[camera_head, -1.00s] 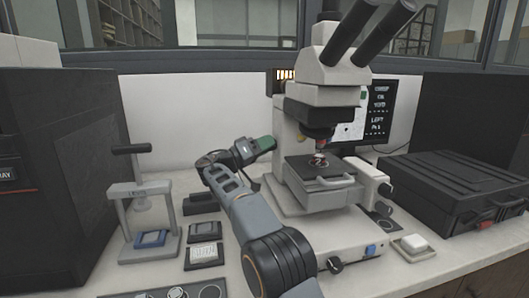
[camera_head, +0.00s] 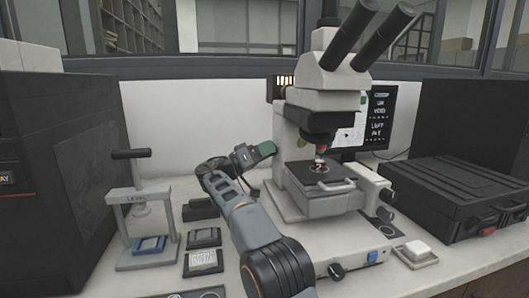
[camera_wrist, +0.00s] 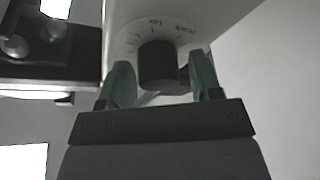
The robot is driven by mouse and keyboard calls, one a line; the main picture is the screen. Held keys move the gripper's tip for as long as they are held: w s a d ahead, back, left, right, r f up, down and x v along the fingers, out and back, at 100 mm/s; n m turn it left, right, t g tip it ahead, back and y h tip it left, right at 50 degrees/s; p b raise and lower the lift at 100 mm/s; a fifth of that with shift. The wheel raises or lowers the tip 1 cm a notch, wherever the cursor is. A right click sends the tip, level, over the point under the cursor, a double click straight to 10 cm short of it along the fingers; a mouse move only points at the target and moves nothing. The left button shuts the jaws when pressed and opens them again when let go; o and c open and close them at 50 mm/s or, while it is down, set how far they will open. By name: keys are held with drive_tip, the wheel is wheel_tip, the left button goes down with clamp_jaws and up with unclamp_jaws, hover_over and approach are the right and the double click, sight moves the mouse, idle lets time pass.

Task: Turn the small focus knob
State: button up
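The microscope (camera_head: 325,78) stands at the middle of the bench in the head view. In the wrist view a short dark round knob (camera_wrist: 158,64) sticks out of a pale housing with a printed scale around its base. My gripper (camera_wrist: 160,82) is open, with one green finger on each side of the knob. A gap shows between each finger and the knob. In the head view my gripper (camera_head: 265,149) is at the left side of the microscope. The knob is hidden there. Larger knobs (camera_head: 386,196) show on the microscope's right side.
A small levelling press (camera_head: 140,207) and dark trays (camera_head: 203,237) stand left of my arm. A black case (camera_head: 455,190) lies at the right, with a small white block (camera_head: 417,250) before it. A monitor (camera_head: 377,118) is behind the microscope.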

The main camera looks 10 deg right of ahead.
drive_tip(key=shift+o, duration=0.4)
drive_tip(key=v, duration=0.7)
drive_tip(key=shift+a+p, duration=0.25)
drive_tip(key=shift+p, duration=0.15)
drive_tip(key=shift+d, duration=0.1)
idle(1.3)
